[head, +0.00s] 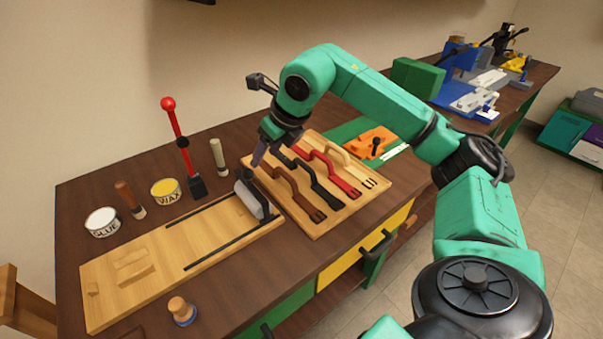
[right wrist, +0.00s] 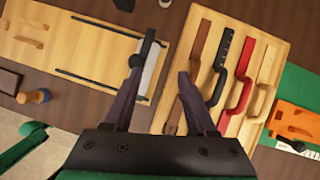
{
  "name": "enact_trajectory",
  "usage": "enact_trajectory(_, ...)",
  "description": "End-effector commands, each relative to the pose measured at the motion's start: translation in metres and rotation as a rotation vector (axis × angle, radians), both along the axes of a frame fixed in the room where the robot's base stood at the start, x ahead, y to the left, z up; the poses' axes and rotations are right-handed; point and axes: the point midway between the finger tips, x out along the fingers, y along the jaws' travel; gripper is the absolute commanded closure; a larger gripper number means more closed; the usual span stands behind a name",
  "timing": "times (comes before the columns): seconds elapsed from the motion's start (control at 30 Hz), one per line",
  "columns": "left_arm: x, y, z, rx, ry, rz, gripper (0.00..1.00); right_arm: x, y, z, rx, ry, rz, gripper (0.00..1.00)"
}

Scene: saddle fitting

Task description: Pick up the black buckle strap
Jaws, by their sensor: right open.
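The black buckle strap (head: 318,180) lies on a wooden board (head: 331,221) between a brown strap (head: 284,187) and a red strap (head: 334,177). It has a raised curved middle and a forked end. In the right wrist view the black strap (right wrist: 217,78) is right of my fingers, beyond the brown strap (right wrist: 196,72). My right gripper (head: 266,150) is open and empty, pointing down near the board's back left corner. In its wrist view, my right gripper (right wrist: 159,82) has one finger by a grey roller and the other by the brown strap. My left gripper is out of view.
A tan strap (head: 352,162) lies right of the red one. Left of the board are a wooden fixture (head: 135,268) with black rails, a grey roller (head: 249,198) and a red-knobbed lever (head: 179,145). Glue (head: 103,222) and wax (head: 166,191) tins stand farther left. An orange block (head: 371,142) sits behind right.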

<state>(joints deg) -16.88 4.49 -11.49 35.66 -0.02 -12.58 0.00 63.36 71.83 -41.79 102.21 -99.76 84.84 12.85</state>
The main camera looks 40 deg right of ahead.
Motion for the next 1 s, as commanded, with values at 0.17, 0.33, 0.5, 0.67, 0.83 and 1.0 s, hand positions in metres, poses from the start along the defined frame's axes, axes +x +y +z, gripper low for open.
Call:
enact_trajectory(0.17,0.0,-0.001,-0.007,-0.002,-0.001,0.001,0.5,-0.025,-0.093,0.009,-0.212,0.097,-0.236,0.43)
enact_trajectory(0.33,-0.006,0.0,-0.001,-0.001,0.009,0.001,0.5,-0.016,-0.104,-0.018,-0.224,0.111,-0.249,0.43)
enact_trajectory(0.5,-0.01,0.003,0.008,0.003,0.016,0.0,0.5,0.0,-0.111,-0.057,-0.222,0.109,-0.247,0.43)
enact_trajectory(0.67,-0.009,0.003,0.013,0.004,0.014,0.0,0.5,0.008,-0.115,-0.076,-0.221,0.106,-0.245,0.43)
enact_trajectory(0.83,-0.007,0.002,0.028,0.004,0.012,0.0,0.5,0.017,-0.123,-0.105,-0.219,0.108,-0.244,0.43)
enact_trajectory(1.0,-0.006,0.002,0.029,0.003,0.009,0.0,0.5,0.023,-0.126,-0.121,-0.22,0.103,-0.243,0.43)
